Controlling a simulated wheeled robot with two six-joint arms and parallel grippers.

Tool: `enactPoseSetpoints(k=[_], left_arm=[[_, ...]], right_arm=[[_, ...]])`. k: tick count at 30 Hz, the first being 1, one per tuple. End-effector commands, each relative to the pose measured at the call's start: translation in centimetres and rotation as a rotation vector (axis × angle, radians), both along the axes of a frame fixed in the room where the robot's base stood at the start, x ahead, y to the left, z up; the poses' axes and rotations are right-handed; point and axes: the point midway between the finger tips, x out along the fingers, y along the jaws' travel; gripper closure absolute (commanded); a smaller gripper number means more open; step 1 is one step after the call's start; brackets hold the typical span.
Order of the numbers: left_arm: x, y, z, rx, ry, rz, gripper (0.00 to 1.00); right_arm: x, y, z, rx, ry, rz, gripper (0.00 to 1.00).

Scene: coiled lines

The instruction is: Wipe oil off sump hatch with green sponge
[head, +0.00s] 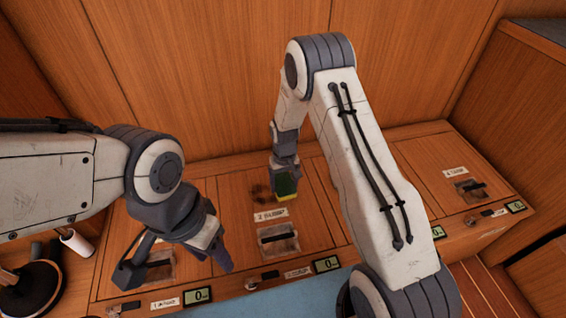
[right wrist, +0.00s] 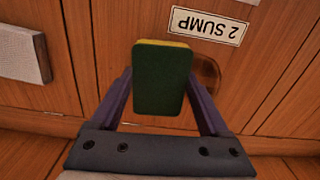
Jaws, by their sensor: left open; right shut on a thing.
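The sump hatch (head: 235,215) is a wooden panel in the bench top, labelled "2 SUMP" (head: 271,214); the label also shows upside down in the right wrist view (right wrist: 208,27). A dark oil stain (head: 259,193) lies on the hatch behind the label; part of a brown stain (right wrist: 210,75) shows beside the sponge in the right wrist view. My right gripper (head: 286,178) is shut on the green sponge (right wrist: 163,80), which has a yellow layer. The sponge is at the stain's right side; contact is unclear. My left gripper (head: 175,272) is open and empty above the neighbouring left hatch.
The sump hatch has a dark recessed handle (head: 278,238) near its front. Several small displays, such as one reading 0 (head: 327,265), line the front edge. A black stand (head: 32,290) and a white roll (head: 76,242) are at the left. A wooden wall (head: 200,70) rises behind.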

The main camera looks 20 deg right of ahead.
Motion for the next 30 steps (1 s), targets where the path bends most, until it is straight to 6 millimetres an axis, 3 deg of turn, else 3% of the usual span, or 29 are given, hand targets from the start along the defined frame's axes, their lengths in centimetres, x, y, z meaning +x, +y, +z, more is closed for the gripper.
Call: enactPoseSetpoints(k=[1, 15, 27, 30], left_arm=[[0.0, 0.0, 0.9, 0.0, 0.0, 0.0, 0.5], [0.0, 0.0, 4.3, 0.0, 0.0, 0.0, 0.5], [0.0, 0.0, 4.4, 0.0, 0.0, 0.0, 0.5], [0.0, 0.0, 4.4, 0.0, 0.0, 0.0, 0.5]], right_arm=[[0.0, 0.0, 0.9, 0.0, 0.0, 0.0, 0.73], [0.0, 0.1, 4.9, 0.0, 0.0, 0.001, 0.73], [0.0, 0.1, 5.1, 0.0, 0.0, 0.0, 0.73], [-0.3, -0.1, 6.1, 0.0, -0.001, -0.003, 0.73]])
